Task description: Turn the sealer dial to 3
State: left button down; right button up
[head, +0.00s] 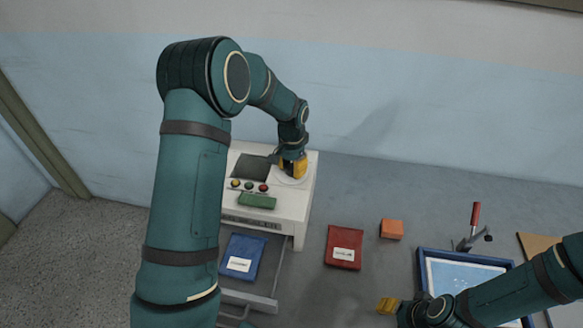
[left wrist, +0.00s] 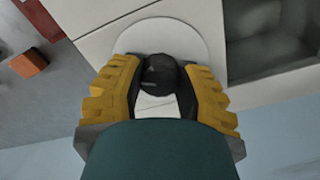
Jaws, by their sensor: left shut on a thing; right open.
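The sealer (head: 290,210) is a white box-shaped machine on the table against the wall. Its dial is a dark round knob (left wrist: 159,75) on a pale round plate (left wrist: 180,32), seen in the left wrist view. My left gripper (head: 293,168) reaches down over the sealer's top right, and its yellow fingers are shut on the dial from both sides. In the head view the gripper hides the knob. I cannot read the dial's setting. My right gripper (head: 388,305) is open and empty, low over the table at the bottom right.
The sealer has a dark window (head: 251,167), several coloured buttons, a green block (head: 257,201) and an open drawer with a blue packet (head: 243,257). A red packet (head: 344,248), orange block (head: 391,229), blue-rimmed tray (head: 422,262) and red-handled clamp (head: 475,217) lie to the right.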

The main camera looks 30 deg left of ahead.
aim_at(291, 167)
dwell(0.5)
pick_arm(q)
jog(key=c, duration=0.6)
grip_release()
jog(key=shift+o, duration=0.2)
notch_tip(291, 167, up, 12)
jog(key=shift+s+f, duration=0.1)
jog(key=shift+s, duration=0.05)
